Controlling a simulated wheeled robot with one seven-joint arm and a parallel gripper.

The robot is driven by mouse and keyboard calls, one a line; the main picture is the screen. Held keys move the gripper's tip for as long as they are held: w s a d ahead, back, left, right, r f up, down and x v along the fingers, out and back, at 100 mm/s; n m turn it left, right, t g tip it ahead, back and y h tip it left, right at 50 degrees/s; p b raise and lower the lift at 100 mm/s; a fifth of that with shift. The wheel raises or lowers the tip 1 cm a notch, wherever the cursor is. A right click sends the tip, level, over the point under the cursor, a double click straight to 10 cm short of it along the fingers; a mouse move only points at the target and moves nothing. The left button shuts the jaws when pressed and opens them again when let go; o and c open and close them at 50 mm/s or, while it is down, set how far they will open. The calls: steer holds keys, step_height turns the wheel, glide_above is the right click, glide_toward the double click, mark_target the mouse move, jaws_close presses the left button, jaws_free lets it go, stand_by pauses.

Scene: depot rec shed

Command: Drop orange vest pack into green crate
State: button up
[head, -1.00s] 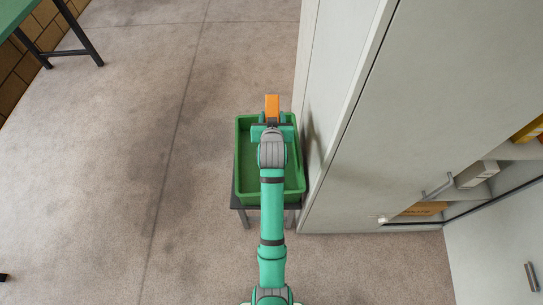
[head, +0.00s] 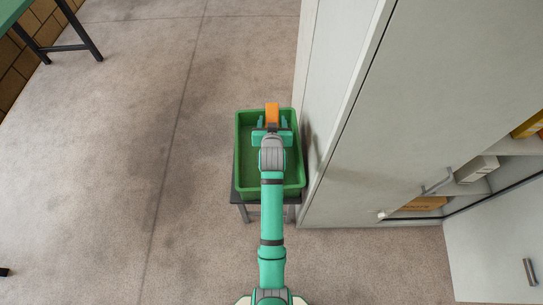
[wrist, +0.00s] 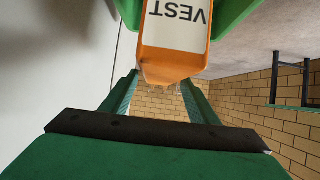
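The orange vest pack (head: 272,114) shows just beyond my gripper in the head view, over the far end of the green crate (head: 239,160). In the wrist view the pack (wrist: 177,28), with an upside-down VEST label, overlaps the green crate (wrist: 229,14). The fingers look open. I cannot tell whether the pack touches the crate floor.
The crate stands on a small dark stand (head: 240,198). A tall grey cabinet (head: 400,100) rises close on the right, with an open shelf section holding boxes. A green table (head: 20,12) is at the far left. The floor left of the crate is clear.

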steer(key=shift+o, duration=0.6)
steer(key=v, duration=1)
steer(key=shift+s+r, duration=0.2)
steer(key=shift+s, duration=0.15)
steer(key=shift+a, duration=0.1)
steer(key=shift+s, duration=0.1)
